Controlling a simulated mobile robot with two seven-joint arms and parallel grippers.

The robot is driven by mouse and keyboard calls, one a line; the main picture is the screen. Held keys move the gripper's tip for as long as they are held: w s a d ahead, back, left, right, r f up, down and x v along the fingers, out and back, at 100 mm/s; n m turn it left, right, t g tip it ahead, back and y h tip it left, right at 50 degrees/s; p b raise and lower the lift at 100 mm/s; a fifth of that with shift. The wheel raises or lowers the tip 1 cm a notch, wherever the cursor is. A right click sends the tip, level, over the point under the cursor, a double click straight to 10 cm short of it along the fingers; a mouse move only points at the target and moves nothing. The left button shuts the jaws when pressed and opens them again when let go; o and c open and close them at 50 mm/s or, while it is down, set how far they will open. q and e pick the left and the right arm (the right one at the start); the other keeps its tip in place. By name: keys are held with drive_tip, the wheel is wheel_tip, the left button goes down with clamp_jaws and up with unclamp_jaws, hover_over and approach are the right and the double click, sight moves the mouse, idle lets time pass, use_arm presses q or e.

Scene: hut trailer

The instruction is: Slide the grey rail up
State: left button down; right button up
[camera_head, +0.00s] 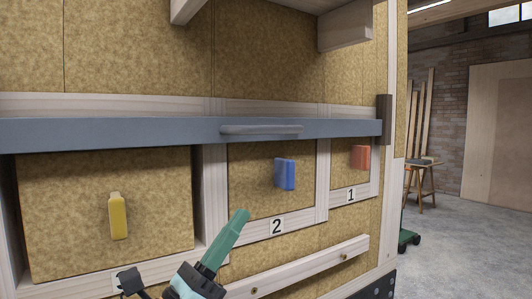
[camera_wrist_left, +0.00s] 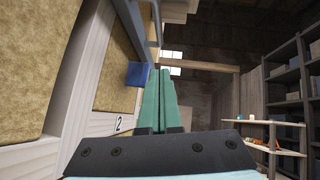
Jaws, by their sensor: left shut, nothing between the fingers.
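The grey rail (camera_head: 150,131) is a long bar running across the wall, with a raised grey handle (camera_head: 262,130) near its right part. It lies across the tops of the framed panels. My left gripper (camera_head: 238,222) has green fingers that are shut and empty. In the head view it is below the handle, in front of the panel marked 2. In the left wrist view its fingers (camera_wrist_left: 160,95) point along the wall, with the blue block beside their tips. My right gripper is not in view.
A yellow block (camera_head: 118,216), a blue block (camera_head: 285,174) and a red block (camera_head: 360,157) stick out from the panels. A wooden batten (camera_head: 300,267) runs below the panels. A dark post (camera_head: 384,120) stands at the rail's right end. Open floor lies at right.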

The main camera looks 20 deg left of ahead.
sight(263, 127)
use_arm(q)
drive_tip(key=s+a+r+p+x, duration=0.1)
drive_tip(key=p+x, duration=0.5)
drive_tip(key=x, duration=0.6)
drive_tip(key=shift+a+r, duration=0.25)
drive_tip(key=shift+r, duration=0.45)
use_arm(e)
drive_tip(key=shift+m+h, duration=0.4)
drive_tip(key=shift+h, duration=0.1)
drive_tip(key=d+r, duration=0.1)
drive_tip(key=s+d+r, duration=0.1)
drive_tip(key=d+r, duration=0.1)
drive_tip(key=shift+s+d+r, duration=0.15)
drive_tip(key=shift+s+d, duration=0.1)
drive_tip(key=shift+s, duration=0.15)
use_arm(q)
drive_tip(key=shift+w+p, duration=0.1)
drive_tip(key=shift+p, duration=0.2)
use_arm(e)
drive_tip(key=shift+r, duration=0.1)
use_arm(q)
wheel_tip(263, 127, up, 5)
drive_tip(key=p, duration=0.4)
drive_tip(key=shift+a, duration=0.1)
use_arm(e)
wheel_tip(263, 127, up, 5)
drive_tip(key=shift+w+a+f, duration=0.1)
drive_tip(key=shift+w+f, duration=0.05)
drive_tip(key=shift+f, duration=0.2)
